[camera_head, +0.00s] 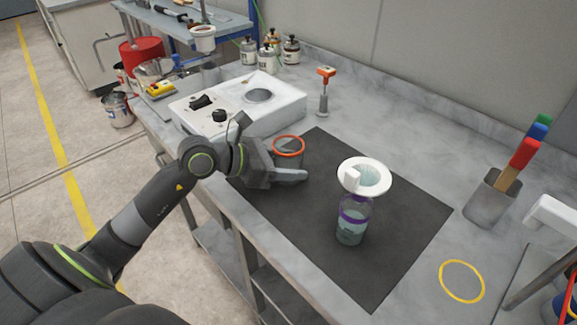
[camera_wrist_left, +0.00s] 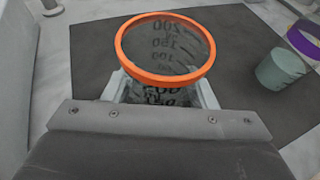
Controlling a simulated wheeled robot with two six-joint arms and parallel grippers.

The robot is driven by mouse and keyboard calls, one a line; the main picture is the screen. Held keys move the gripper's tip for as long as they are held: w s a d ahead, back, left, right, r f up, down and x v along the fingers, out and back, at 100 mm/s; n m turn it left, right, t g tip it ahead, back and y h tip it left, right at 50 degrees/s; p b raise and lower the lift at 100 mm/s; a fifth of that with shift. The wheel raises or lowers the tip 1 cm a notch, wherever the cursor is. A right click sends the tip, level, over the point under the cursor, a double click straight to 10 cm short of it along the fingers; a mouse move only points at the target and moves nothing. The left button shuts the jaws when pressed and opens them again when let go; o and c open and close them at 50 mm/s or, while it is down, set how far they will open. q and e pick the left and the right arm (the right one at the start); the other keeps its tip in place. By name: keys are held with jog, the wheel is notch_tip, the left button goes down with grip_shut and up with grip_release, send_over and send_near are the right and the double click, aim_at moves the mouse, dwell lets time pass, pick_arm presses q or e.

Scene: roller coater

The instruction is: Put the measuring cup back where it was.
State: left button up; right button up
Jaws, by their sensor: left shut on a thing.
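The measuring cup (camera_head: 289,151) is clear with an orange rim and stands at the left part of the dark mat (camera_head: 395,250). In the left wrist view the cup (camera_wrist_left: 168,78) shows its graduation marks through the open top. My left gripper (camera_head: 291,174) is shut on the cup, its fingers on either side of the body below the rim. Whether the cup's base touches the mat is hidden. A yellow ring marking (camera_head: 461,281) lies on the bench at the front right, empty. My right gripper is not in view.
A bottle (camera_head: 352,222) with a purple collar and a white-rimmed funnel (camera_head: 371,178) stands on the mat, right of the cup. A white hotplate-like device (camera_head: 240,105) is behind my gripper. A holder with coloured-handled tools (camera_head: 490,197) stands at right.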

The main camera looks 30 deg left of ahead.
pick_arm(q)
jog(key=shift+f, duration=0.45)
jog(key=shift+f, duration=0.15)
jog(key=o, duration=0.9)
jog(key=shift+o, duration=0.6)
